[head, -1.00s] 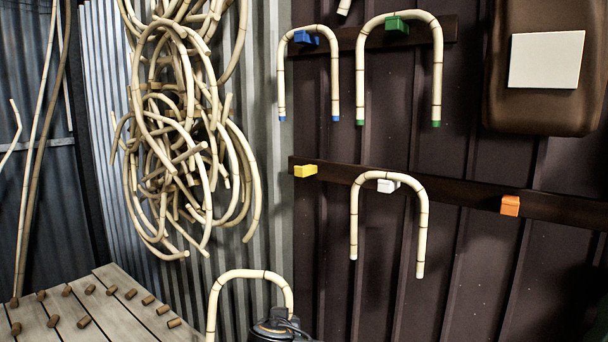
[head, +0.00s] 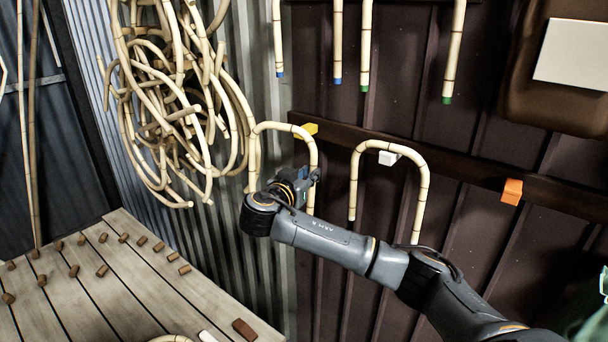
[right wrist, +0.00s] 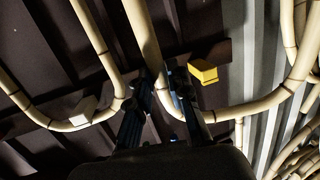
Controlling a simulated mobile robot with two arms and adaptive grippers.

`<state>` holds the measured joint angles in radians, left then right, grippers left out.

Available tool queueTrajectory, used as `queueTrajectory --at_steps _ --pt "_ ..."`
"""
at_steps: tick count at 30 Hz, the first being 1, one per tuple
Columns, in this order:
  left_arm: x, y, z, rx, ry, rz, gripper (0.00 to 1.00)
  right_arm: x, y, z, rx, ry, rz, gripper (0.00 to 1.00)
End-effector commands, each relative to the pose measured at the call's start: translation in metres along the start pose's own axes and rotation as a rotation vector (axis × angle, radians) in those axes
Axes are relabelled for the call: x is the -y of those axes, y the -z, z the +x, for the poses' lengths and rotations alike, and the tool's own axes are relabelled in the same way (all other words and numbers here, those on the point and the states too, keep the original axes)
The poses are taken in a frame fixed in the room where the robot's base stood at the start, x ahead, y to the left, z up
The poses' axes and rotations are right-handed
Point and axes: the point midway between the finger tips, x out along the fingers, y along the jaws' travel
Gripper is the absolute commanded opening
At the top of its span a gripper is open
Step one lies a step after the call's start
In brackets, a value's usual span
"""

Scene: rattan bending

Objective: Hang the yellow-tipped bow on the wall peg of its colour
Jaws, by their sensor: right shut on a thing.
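My right gripper (head: 314,178) is shut on a leg of a cream rattan bow (head: 280,126), held upright with its arch on top. The bow's tips are hidden or too unclear to show their colour. The yellow peg (head: 308,129) is on the lower dark rail, right behind the bow's right shoulder. In the right wrist view, seen upside down, the yellow peg (right wrist: 203,72) appears within the bow's outline, close to the fingers (right wrist: 160,95). I cannot tell whether the bow touches the peg. My left gripper is out of view.
A bow (head: 354,185) hangs on the white peg (head: 388,158), just right of my gripper. The orange peg (head: 512,192) is bare. Blue- and green-tipped bows hang above. Tangled rattan loops (head: 175,100) hang left. A plank table (head: 130,285) with several small brown pegs stands lower left.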

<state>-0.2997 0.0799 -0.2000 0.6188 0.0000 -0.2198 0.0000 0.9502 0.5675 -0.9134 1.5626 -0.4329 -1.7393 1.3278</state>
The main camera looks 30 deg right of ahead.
Motion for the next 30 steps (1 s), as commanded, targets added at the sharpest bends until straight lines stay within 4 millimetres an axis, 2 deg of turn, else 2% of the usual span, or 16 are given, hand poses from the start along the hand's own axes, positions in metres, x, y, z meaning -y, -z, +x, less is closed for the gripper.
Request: queueTrajectory --at_steps 30 --pt "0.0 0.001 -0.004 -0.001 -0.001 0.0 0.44 -0.016 0.004 0.07 0.0 -0.001 -0.001 0.0"
